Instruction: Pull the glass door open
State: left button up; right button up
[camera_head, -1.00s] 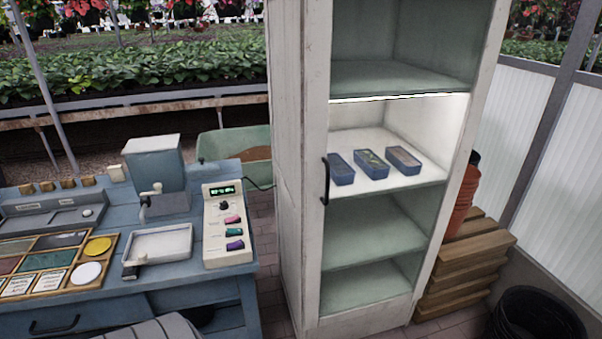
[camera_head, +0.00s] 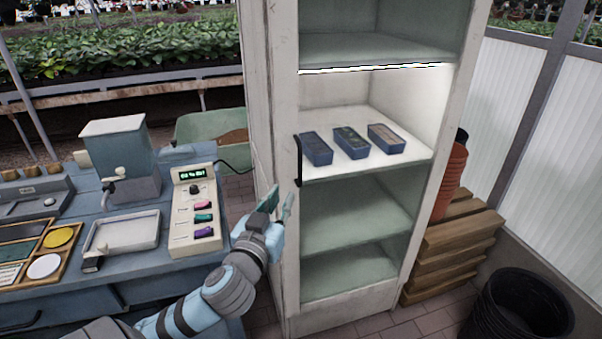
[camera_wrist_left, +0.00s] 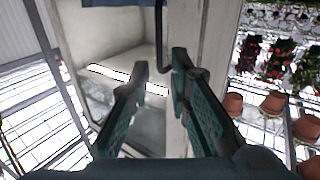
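The white cabinet (camera_head: 266,120) stands upright in the middle of the head view, with its glass door (camera_head: 345,215) on the front, apparently closed. A black vertical handle (camera_head: 298,160) is on the door's left edge. My left gripper (camera_head: 278,200) is just left of and slightly below the handle, apart from it in the head view. In the left wrist view the gripper (camera_wrist_left: 158,75) has its two green fingers spread apart with nothing between them. The handle (camera_wrist_left: 160,35) shows beyond the fingertips there. My right gripper is not in view.
Three blue trays (camera_head: 352,140) sit on the lit shelf inside. A blue workbench (camera_head: 140,270) with a control box (camera_head: 195,215) stands left. Wooden crates (camera_head: 455,240) and a black bucket (camera_head: 520,305) stand right of the cabinet. Some brick floor shows in front of the crates.

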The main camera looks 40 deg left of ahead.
aim_at(299, 166)
pick_arm(q)
jog(key=x, duration=1.4)
jog(key=shift+w+r, duration=0.15)
jog(key=shift+r, duration=0.2)
grip_shut()
